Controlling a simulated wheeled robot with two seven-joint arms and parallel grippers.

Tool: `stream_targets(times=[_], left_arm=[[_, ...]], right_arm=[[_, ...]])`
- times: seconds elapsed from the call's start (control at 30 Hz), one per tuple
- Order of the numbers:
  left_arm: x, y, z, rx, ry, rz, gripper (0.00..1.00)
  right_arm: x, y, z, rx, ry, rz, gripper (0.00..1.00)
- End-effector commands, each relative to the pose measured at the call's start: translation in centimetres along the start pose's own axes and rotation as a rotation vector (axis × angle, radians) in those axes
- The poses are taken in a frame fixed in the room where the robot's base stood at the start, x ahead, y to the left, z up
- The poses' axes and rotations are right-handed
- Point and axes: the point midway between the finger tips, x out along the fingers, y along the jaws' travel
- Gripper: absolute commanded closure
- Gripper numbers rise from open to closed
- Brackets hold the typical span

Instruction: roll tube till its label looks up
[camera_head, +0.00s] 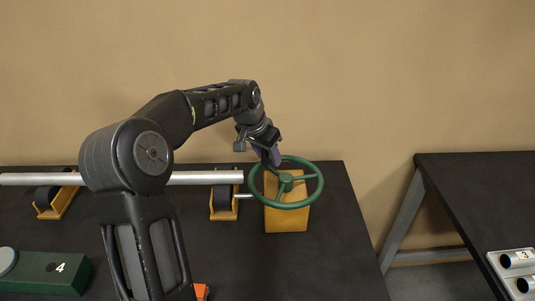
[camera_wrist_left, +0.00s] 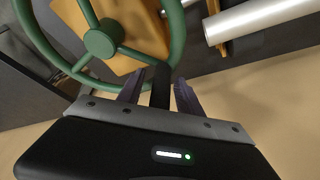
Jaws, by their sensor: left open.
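A long light-grey tube (camera_head: 207,177) lies level on yellow roller stands on the dark table. It also shows in the left wrist view (camera_wrist_left: 255,18). No label shows on its visible part; my arm hides some of it. A green handwheel (camera_head: 316,191) with spokes stands in front of a yellow block (camera_head: 287,220), at the tube's right end. My left gripper (camera_head: 271,158) is open at the wheel's upper left rim. In the left wrist view its fingers (camera_wrist_left: 158,92) are apart beside the green rim (camera_wrist_left: 178,38), with a dark bar between them. Contact is unclear. My right gripper is out of view.
Yellow roller stands (camera_head: 222,204) bear the tube. A green box marked 4 (camera_head: 42,273) lies at the front left, and a small orange thing (camera_head: 202,291) sits at the front edge. A second table (camera_head: 480,185) on the right holds a numbered rack (camera_head: 497,263). The table's front right is clear.

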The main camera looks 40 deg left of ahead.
Motion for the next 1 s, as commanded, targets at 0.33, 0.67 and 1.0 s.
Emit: stream_targets(times=[0.33,0.67,1.0], left_arm=[[-0.04,-0.04,0.01,0.000,0.000,-0.001,0.81],[0.01,-0.04,0.05,-0.001,-0.001,0.000,1.00],[0.12,0.02,0.12,-0.002,-0.003,0.001,1.00]], right_arm=[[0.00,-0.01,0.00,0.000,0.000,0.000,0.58],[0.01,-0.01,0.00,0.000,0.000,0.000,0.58],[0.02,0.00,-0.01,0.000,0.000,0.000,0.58]])
